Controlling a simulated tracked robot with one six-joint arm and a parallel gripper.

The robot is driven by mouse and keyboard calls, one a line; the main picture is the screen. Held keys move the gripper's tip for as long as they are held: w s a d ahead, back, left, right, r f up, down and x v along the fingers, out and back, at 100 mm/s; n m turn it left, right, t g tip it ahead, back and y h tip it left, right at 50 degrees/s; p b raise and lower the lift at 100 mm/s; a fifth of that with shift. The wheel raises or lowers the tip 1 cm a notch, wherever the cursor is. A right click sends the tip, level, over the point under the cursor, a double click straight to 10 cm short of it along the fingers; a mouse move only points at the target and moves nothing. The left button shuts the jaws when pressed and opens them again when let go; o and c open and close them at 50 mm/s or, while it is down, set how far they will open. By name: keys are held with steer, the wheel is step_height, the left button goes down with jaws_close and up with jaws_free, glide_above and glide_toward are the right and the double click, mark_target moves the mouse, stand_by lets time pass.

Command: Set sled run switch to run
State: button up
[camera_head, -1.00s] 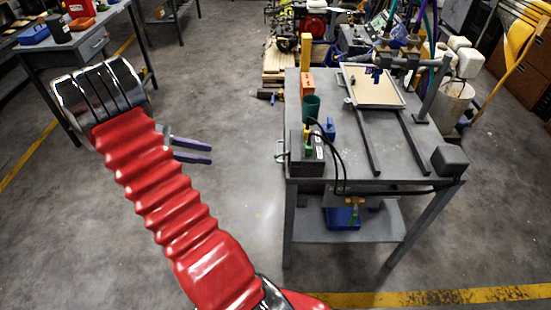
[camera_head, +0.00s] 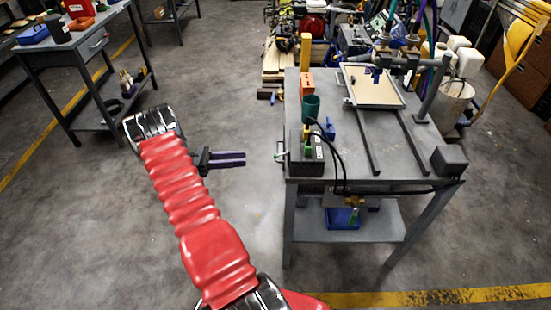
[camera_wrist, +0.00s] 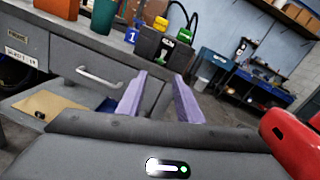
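A dark control box (camera_head: 306,166) stands at the front left corner of the grey bench (camera_head: 385,165). It has a green part and a yellow part on top and black cables. The box also shows in the wrist view (camera_wrist: 158,48), beyond my fingertips, with a small pale label. I cannot make out the run switch's position. My gripper (camera_head: 244,159) is in the air left of the bench and points right, toward the box, with a gap between. In the wrist view my gripper's two purple fingers (camera_wrist: 161,76) are apart with nothing between them.
A teal cup (camera_head: 310,106), an orange block (camera_head: 307,84) and a blue item (camera_head: 330,128) stand near the box. A drawer handle (camera_wrist: 98,77) sticks out of the bench side. Open floor lies between the bench and the left table (camera_head: 75,48).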

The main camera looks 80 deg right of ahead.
mark_target(276, 155)
steer(key=x, duration=1.4)
steer(key=shift+c, duration=0.6)
